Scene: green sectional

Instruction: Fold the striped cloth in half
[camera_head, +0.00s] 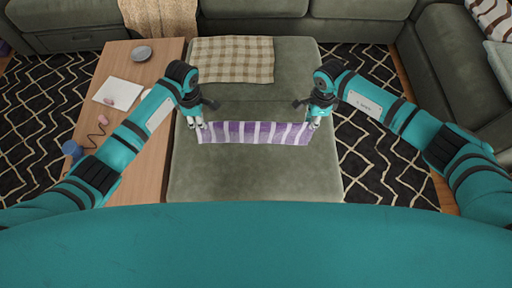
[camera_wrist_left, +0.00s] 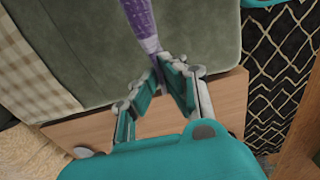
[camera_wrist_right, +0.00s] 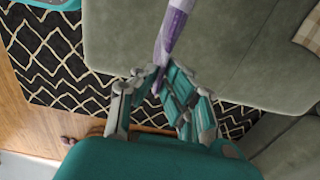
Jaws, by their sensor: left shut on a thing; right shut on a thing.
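The striped cloth (camera_head: 255,132) is purple and white and hangs stretched between my two grippers over the green ottoman (camera_head: 255,180). My left gripper (camera_head: 199,124) is shut on its left end; in the left wrist view the cloth (camera_wrist_left: 141,18) runs up from between the fingertips (camera_wrist_left: 160,62). My right gripper (camera_head: 314,122) is shut on its right end; in the right wrist view the cloth (camera_wrist_right: 171,32) narrows to the fingertips (camera_wrist_right: 158,72). I cannot tell whether the cloth's lower edge touches the ottoman.
A checkered cloth (camera_head: 232,59) lies on the back of the ottoman. A wooden table (camera_head: 135,165) at the left holds a grey bowl (camera_head: 141,53), a white sheet (camera_head: 120,93) and a blue cup (camera_head: 71,149). Green sofa sections stand behind and at the right. The ottoman's front is bare.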

